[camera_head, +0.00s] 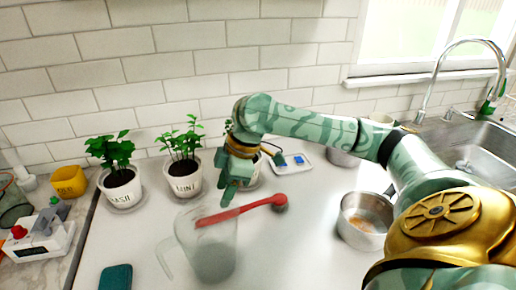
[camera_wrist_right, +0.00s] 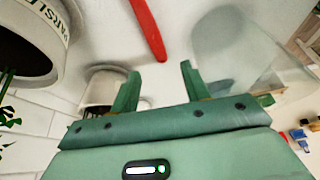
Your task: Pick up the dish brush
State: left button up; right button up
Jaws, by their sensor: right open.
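The dish brush (camera_head: 258,206) has a long red handle and a round grey head. Its handle end overlaps the clear pitcher (camera_head: 212,258); I cannot tell whether it touches it. In the right wrist view the red handle (camera_wrist_right: 148,30) ends just beyond the gap between my fingers. My right gripper (camera_head: 228,196) points down above the handle, beside the pitcher. Its two green fingers (camera_wrist_right: 158,78) are apart with nothing between them. My left gripper is not in view.
Potted herbs (camera_head: 184,184) stand along the tiled wall. A small tray (camera_head: 302,168) with a blue item lies behind the brush. A metal pot (camera_head: 364,236) stands to the right, before the sink (camera_head: 470,140). A dark teal item (camera_head: 116,278) lies at the front left.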

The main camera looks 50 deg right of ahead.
jog(key=b+x, duration=0.1)
jog(key=x, duration=0.2)
jog(key=shift+w+f, duration=0.1)
jog(key=shift+f, duration=0.25)
jog(key=b+x, duration=0.3)
jog(key=x, duration=0.2)
jog(key=shift+w+f, duration=0.15)
jog(key=shift+w, duration=0.05)
grip_shut()
